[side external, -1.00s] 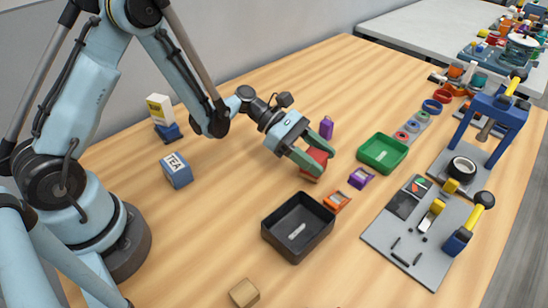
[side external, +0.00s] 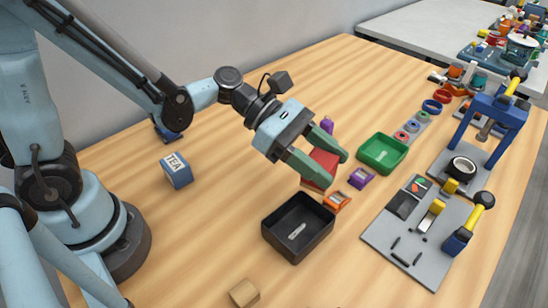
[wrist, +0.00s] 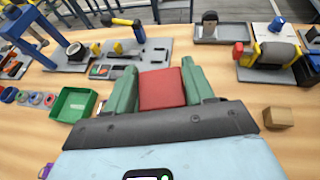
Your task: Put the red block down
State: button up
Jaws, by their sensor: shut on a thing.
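The red block (side external: 322,166) is held between the green fingers of my gripper (side external: 316,168). In the wrist view the block (wrist: 162,89) sits between the two fingers of my gripper (wrist: 161,88), with a finger against each side. In the side view my gripper is shut on it, and the block appears raised above the wooden table (side external: 225,215), behind the black tray. The near finger hides part of the block in the side view.
A black open tray (side external: 272,241) stands just in front of my gripper. A green tray (side external: 366,154) is to the right, with small orange (side external: 337,202) and purple (side external: 361,178) pieces near it. A tea box (side external: 177,170) stands left. A wooden block (side external: 244,293) lies in front.

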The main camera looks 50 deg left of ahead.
jog(key=w+a+r+n+t+y, duration=0.35)
jog(key=a+r+n+t, duration=0.2)
jog(key=a+r, duration=0.4)
jog(key=w+a+r+n+t+y, duration=0.3)
jog(key=a+r+n+t+y, duration=0.25)
jog(key=a, duration=0.65)
jog(key=s+d+f+m+g+h, duration=0.2)
jog(key=d+f+m+g+h, duration=0.15)
jog(key=d, duration=0.75)
jog(key=s+d+f+m+g+h, duration=0.25)
jog(key=d+m+g+h, duration=0.25)
jog(key=d, duration=0.5)
jog(key=s+d+f+m+g, duration=0.4)
jog(key=s+d+m+g, duration=0.1)
jog(key=s+d, duration=0.25)
jog(key=s+d+f+m+g, duration=0.3)
jog(key=s+d+m+g, duration=0.25)
jog(key=s, duration=0.35)
jog(key=shift+n+g, duration=0.3)
jog(key=shift+n, duration=0.1)
jog(key=shift+w+a+f, duration=0.3)
jog(key=shift+w+f, duration=1.5)
jog(key=shift+f, duration=0.1)
jog(key=shift+w+a+f, duration=0.3)
jog(key=shift+w+f, duration=1.5)
jog(key=shift+f, duration=0.05)
jog(key=shift+w+a+f, duration=0.3)
jog(key=shift+w+f, duration=1.5)
jog(key=shift+f, duration=0.1)
jog(key=shift+f, duration=0.1)
